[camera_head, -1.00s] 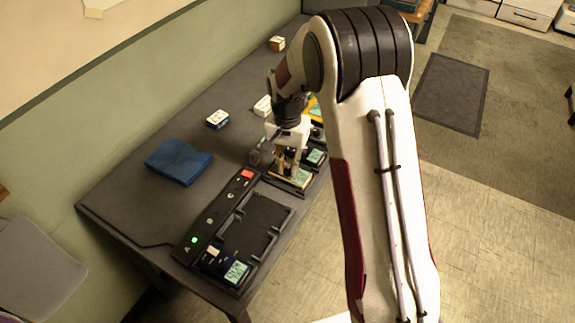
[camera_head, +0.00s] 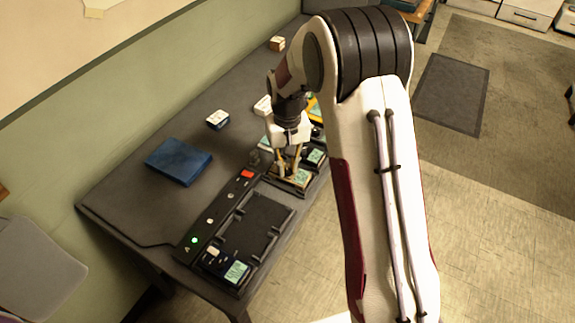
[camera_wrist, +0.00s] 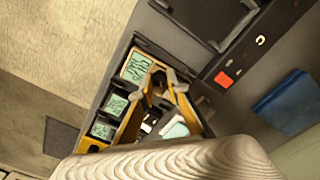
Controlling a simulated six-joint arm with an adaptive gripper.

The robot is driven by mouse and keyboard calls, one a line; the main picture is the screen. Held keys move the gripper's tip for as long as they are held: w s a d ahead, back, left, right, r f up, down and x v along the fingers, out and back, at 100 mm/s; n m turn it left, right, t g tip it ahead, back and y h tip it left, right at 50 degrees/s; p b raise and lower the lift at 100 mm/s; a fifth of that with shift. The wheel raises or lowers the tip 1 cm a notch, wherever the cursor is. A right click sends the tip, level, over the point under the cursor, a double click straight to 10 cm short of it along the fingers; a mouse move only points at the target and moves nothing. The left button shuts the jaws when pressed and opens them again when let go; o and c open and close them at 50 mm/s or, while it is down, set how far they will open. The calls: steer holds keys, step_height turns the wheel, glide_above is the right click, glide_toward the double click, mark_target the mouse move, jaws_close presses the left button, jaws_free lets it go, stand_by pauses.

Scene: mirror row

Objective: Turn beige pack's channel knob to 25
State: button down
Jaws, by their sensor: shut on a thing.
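The beige pack (camera_head: 301,178) sits in the dark charger row on the table. Its lit display (camera_wrist: 137,67) shows in the wrist view, but its digits are too small and tilted to read surely. My gripper (camera_head: 287,172) points down over the pack's end toward the wall. In the wrist view my gripper (camera_wrist: 166,80) has its fingertips close together beside the display, shut on the channel knob. The knob itself is mostly hidden by the fingers, so its pointer cannot be read.
Other packs with lit displays (camera_head: 315,156) stand close beside it in the row. An empty bay (camera_head: 262,222) and a dark pack (camera_head: 229,266) lie nearer. A red light (camera_head: 247,174) marks the charger strip. A blue folded cloth (camera_head: 179,161) lies left, with free table around it.

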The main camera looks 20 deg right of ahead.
mark_target(288, 171)
steer(key=shift+n, duration=0.5)
steer(key=c, duration=1.9)
jaws_free()
steer(key=shift+r, duration=0.1)
steer(key=shift+r, duration=3.7)
steer(key=shift+f, duration=0.1)
